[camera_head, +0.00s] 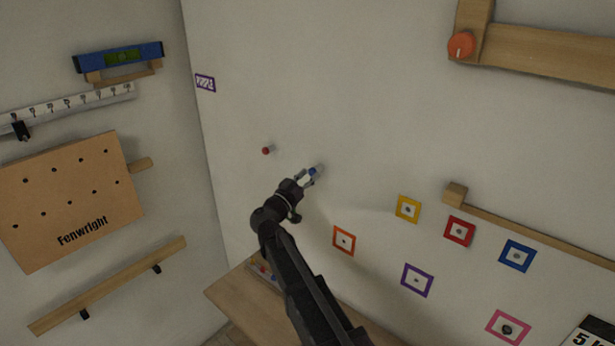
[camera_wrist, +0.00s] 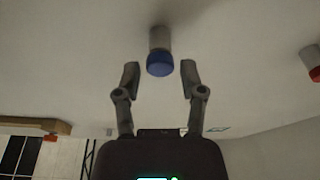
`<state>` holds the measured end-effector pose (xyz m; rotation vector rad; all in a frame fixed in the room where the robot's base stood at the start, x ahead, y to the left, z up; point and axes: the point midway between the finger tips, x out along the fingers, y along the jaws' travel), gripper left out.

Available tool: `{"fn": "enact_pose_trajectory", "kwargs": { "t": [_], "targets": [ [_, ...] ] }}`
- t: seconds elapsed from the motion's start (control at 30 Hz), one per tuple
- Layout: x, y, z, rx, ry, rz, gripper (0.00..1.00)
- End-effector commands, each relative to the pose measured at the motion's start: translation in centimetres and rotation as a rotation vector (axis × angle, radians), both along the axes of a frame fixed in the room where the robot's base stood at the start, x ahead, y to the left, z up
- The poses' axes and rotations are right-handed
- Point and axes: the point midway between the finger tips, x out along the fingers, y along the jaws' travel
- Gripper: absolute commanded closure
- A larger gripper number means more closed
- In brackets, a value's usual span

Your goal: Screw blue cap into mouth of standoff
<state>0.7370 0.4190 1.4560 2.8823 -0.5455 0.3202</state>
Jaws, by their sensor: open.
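The blue cap (camera_wrist: 160,64) sits at the end of a grey standoff (camera_wrist: 159,38) that sticks out from the wall. In the wrist view it lies between and slightly beyond the two fingertips of my gripper (camera_wrist: 160,78), with a gap on each side. My gripper is open. In the head view the blue cap (camera_head: 312,171) shows at my gripper (camera_head: 307,177), near the middle of the wall. I cannot tell how deep the cap sits in the standoff's mouth.
A second standoff with a red cap (camera_head: 267,150) is on the wall to the left; its red end (camera_wrist: 315,74) shows at the wrist view's right edge. Coloured square frames, such as the orange one (camera_head: 344,241), are lower right. A wooden table (camera_head: 250,308) stands below.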

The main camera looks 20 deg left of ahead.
Motion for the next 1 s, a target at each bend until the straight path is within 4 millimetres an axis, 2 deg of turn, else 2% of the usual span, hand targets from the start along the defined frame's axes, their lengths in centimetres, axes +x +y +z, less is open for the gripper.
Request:
{"fn": "enact_pose_trajectory", "kwargs": {
  "t": [0.3,0.77,1.0],
  "targets": [
    [-0.06,-0.11,0.04,-0.190,0.080,0.000,0.48],
    [-0.05,-0.11,0.04,-0.221,0.092,0.000,0.48],
    [-0.12,-0.20,0.17,-0.352,0.146,0.000,0.48]
  ]
}}
